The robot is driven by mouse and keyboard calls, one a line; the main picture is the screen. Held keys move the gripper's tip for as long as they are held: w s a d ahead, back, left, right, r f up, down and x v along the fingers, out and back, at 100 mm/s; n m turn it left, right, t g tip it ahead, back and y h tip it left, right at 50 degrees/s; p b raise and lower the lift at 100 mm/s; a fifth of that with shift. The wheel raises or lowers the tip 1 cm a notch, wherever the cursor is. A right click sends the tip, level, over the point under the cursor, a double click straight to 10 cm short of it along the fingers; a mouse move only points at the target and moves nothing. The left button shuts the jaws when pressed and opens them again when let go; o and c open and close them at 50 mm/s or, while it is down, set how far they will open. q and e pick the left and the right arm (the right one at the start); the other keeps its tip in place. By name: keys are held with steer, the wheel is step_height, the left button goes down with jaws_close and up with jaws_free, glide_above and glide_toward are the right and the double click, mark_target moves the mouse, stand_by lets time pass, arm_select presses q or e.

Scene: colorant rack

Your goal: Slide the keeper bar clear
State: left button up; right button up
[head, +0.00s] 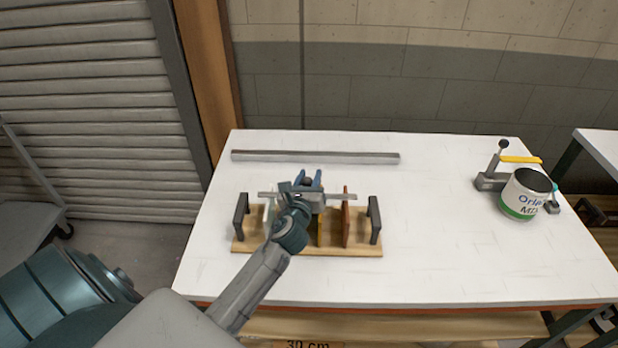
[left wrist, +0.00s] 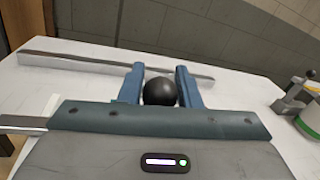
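The keeper bar (head: 267,195), a thin grey metal bar, lies across the top of a wooden rack (head: 365,250) with dark end brackets. The bar's left part also shows in the left wrist view (left wrist: 22,121). A black ball knob (left wrist: 160,92) sits between the blue fingers of my left gripper (head: 308,180). The knob fills the gap, and the gripper appears shut on it. Upright panels stand in the rack under the bar, among them a red-brown one (head: 346,217). My left arm hides the rack's middle. My right gripper is not in view.
A long grey bar (head: 315,157) lies on the white table (head: 440,240) behind the rack. At the right stand a labelled can (head: 522,198) and a device with a yellow lever (head: 520,159). The table between rack and can is clear.

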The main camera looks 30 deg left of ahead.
arm_select(q)
jaws_close()
steer(key=a+p+x, duration=0.1)
steer(key=x, duration=0.5)
steer(key=shift+s, duration=0.15)
steer(key=o, duration=0.5)
jaws_free()
steer(key=shift+a, duration=0.1)
